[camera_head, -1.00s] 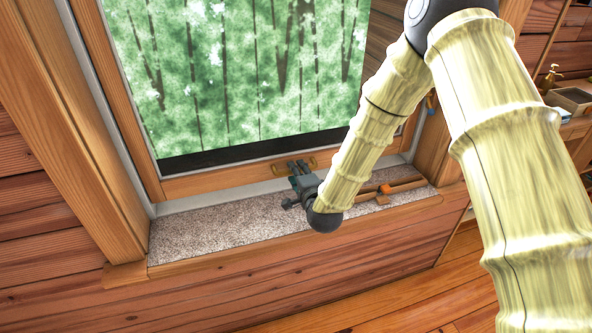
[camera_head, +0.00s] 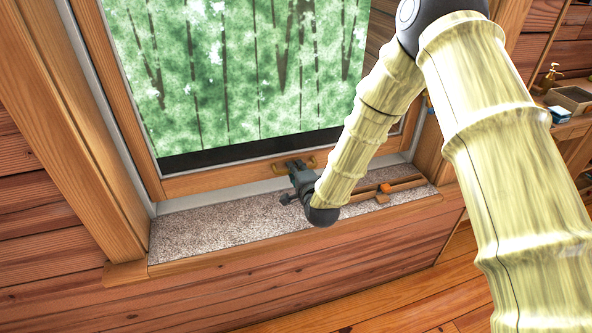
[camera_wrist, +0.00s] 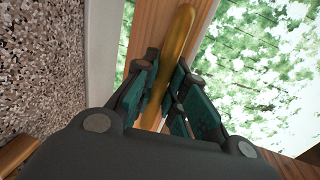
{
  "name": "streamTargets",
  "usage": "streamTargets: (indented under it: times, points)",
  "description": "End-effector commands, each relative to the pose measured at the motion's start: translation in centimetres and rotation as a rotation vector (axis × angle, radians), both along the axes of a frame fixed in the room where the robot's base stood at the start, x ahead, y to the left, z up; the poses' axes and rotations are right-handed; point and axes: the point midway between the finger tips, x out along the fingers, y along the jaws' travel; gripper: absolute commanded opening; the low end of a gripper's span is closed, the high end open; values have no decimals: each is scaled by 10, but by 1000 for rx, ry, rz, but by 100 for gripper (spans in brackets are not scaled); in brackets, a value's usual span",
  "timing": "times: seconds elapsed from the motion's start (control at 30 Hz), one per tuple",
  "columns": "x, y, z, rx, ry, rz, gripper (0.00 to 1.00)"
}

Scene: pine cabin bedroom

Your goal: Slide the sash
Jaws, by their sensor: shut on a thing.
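The window sash, a wooden frame (camera_head: 205,183) around a glass pane (camera_head: 235,75), stands above the sill, with green woods showing through it. A brass handle (camera_wrist: 182,42) is fixed to the sash's bottom rail; in the head view its right end (camera_head: 313,163) shows beside my gripper. My gripper (camera_head: 294,166) is at the rail, over the sill. In the wrist view, the teal fingers of my gripper (camera_wrist: 172,92) are closed around the brass handle, one on each side. My arm hides the right part of the sash in the head view.
The speckled sill (camera_head: 215,230) is bare at the left. A wooden bar (camera_head: 405,184) with an orange piece (camera_head: 385,188) lies on its right part, close to my wrist. A shelf (camera_head: 572,130) with a box stands at the far right.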

Motion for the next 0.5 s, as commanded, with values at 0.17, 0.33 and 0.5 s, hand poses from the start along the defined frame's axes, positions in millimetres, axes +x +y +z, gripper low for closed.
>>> streamTargets:
  times: [0.17, 0.33, 0.5]
  points:
    - [0, 0, -19, 2, 4, -1, 0]
    - [-1, -1, -44, 1, 7, -1, 0]
    - [-1, 0, -51, -2, 6, 1, 0]
